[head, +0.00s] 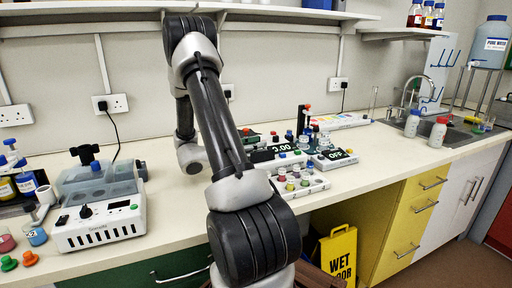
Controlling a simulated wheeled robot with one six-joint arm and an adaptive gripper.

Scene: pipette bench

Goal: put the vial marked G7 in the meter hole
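A white rack (318,185) on the bench right of my arm holds several small vials with coloured contents or caps. Their markings are too small to read, so I cannot tell which one is G7. Behind the rack is a device with a display reading 3.00 (283,148). To its right is a low device with a display reading OFF (335,155). I cannot tell which device is the meter, and no hole can be made out. My arm crosses the middle of the view and hides part of this group. My gripper is not visible, hidden behind the arm.
A white machine (100,215) with a clear lid stands at the left, with bottles and beakers beside it. A yellow wet-floor sign (338,255) stands under the bench.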

